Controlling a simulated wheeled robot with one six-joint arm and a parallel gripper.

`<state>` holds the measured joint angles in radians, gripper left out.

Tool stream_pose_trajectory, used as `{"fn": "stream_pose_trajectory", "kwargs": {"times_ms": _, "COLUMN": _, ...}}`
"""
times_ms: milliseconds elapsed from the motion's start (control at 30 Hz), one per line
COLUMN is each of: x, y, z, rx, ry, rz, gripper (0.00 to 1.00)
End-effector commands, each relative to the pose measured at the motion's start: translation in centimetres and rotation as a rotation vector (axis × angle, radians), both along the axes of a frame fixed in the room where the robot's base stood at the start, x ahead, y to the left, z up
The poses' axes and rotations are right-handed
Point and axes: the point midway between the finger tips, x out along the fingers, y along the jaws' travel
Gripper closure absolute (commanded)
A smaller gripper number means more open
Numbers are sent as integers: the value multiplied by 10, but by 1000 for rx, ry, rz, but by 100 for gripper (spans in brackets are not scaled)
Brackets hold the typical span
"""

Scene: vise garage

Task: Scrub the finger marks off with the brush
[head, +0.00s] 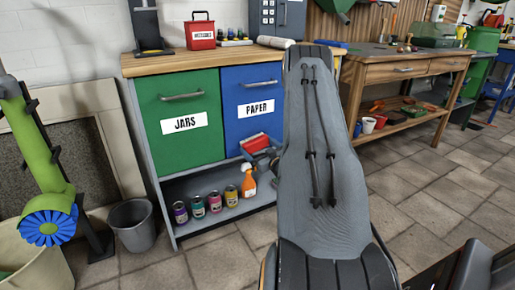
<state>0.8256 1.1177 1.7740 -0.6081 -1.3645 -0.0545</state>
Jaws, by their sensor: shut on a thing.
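My arm rises through the middle of the view and hides most of what is behind it. Just left of it, part of my gripper (265,153) shows low in front of the blue PAPER front. It is shut on a red block with a pale edge, which looks like the brush (254,143). The brush is at the lower edge of the blue PAPER front (250,84); I cannot tell whether it touches. The green JARS front (180,133) stands to the left. I can make out no finger marks at this size.
An orange spray bottle (249,182) and several cans (214,202) stand on the low shelf under the fronts. A red box (200,35) is on the wooden top. A grey bin (133,226) stands at left, a workbench (410,64) at right. Tiled floor lies open between.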

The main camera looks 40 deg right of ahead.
Motion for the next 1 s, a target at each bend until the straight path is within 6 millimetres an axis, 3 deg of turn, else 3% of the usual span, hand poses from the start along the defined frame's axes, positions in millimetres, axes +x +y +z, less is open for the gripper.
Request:
{"fn": "stream_pose_trajectory", "kwargs": {"times_ms": 533, "x": -11, "y": -41, "z": 1, "rx": -3, "ry": -3, "rz": -5, "gripper": 40}}
{"fn": "stream_pose_trajectory", "kwargs": {"times_ms": 767, "x": -8, "y": -39, "z": 1, "rx": -2, "ry": -2, "rz": -3, "gripper": 40}}
{"fn": "stream_pose_trajectory", "kwargs": {"times_ms": 1000, "x": -5, "y": -23, "z": 1, "rx": 1, "ry": 0, "rz": -1, "gripper": 40}}
